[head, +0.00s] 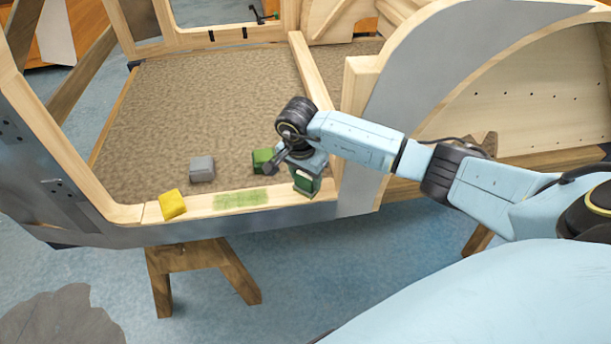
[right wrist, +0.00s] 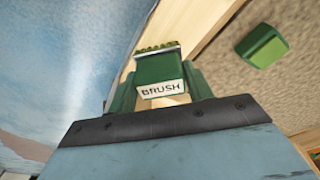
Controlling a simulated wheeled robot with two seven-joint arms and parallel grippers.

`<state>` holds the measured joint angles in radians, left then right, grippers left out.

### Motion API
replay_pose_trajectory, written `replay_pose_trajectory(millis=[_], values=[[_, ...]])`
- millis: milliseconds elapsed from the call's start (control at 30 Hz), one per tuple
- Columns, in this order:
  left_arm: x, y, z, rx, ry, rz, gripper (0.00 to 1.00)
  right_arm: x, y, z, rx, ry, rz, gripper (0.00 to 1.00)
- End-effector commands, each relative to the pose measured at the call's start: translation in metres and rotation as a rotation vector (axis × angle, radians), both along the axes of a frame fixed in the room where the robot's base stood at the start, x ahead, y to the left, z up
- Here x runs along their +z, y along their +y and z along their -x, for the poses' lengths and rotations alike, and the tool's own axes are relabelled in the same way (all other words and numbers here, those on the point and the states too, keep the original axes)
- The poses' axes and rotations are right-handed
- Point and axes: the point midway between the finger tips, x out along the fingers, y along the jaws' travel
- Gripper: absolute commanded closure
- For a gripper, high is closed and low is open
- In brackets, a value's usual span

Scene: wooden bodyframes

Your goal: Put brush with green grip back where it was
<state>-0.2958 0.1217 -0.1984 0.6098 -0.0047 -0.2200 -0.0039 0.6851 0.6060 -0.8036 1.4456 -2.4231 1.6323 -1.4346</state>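The brush (head: 305,186) is a green block with a white label reading BRUSH. It also shows in the right wrist view (right wrist: 158,68), with bristles at its far end. My right gripper (head: 306,172) has its two fingers against the sides of the brush and looks shut on it. The brush is at the right part of the light wooden sill (head: 290,197); I cannot tell whether it touches the wood. A green patch (head: 240,198) marks the sill to its left. My left gripper is not in view.
A second green block (head: 263,160) lies on the brown carpeted floor (head: 215,100), close behind my right gripper. A grey block (head: 202,169) lies left of it. A yellow block (head: 172,204) sits on the sill's left end. A curved wooden frame (head: 470,70) rises at right.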

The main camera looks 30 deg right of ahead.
Motion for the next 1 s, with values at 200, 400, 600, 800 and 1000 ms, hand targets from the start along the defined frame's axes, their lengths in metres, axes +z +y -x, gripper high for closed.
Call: replay_pose_trajectory(millis=[200,400,600,800,1000], values=[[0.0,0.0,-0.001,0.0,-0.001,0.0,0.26,0.0,0.0,0.0,0.0,0.001,0.0,0.3],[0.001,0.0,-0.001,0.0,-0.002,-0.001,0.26,0.001,0.0,0.0,0.0,0.001,0.0,0.3],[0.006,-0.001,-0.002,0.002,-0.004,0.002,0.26,0.019,0.002,0.0,0.002,-0.004,0.0,0.3],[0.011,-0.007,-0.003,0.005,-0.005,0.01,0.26,0.062,0.007,0.002,0.002,-0.005,0.001,0.3],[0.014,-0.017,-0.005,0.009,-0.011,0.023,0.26,0.1,0.013,0.005,0.0,-0.003,0.001,0.3]])
